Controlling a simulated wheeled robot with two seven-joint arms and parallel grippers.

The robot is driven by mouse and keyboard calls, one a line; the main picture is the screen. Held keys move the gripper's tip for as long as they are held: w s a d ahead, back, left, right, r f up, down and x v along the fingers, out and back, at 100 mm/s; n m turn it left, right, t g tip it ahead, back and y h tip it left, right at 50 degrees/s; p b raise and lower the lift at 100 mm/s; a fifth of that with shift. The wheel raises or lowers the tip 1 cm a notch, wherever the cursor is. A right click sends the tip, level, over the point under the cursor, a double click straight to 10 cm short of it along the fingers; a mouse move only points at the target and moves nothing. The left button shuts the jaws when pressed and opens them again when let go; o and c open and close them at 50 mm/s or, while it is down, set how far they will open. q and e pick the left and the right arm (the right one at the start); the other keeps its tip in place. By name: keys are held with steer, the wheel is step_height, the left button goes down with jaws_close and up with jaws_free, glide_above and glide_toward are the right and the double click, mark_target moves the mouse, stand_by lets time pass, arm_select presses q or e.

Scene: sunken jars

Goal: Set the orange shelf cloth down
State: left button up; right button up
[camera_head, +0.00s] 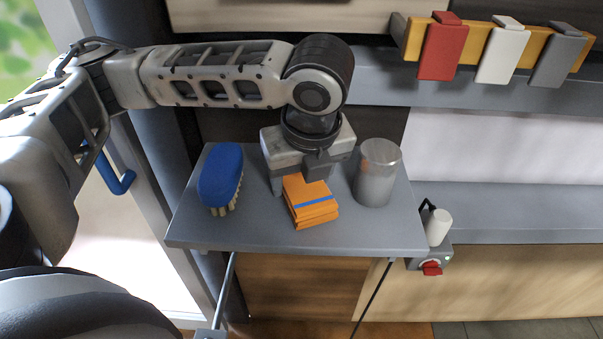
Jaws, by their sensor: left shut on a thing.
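The orange shelf cloth (313,208) is a folded stack with a blue stripe across its top. It is at the middle of a grey shelf (290,236), close above or on its surface; I cannot tell whether it touches. My left gripper (298,180) is over the cloth's far end, pointing down, and is shut on it. The fingers and the gripper body hide that end of the cloth. My right gripper is not in view.
A blue brush (220,175) stands left of the cloth and a grey cylinder (377,175) stands right of it. The shelf's front strip is clear. Red, white and grey pieces (502,55) hang on an orange rail, upper right. A device with a red switch (431,268) is beside the shelf.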

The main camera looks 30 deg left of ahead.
mark_target(309, 193)
arm_select(q)
steer(key=o, duration=1.1)
steer(key=shift+f, duration=0.1)
steer(key=shift+c, duration=0.2)
steer(key=p+v, duration=0.2)
steer(key=v, duration=1)
steer(key=shift+p, duration=0.4)
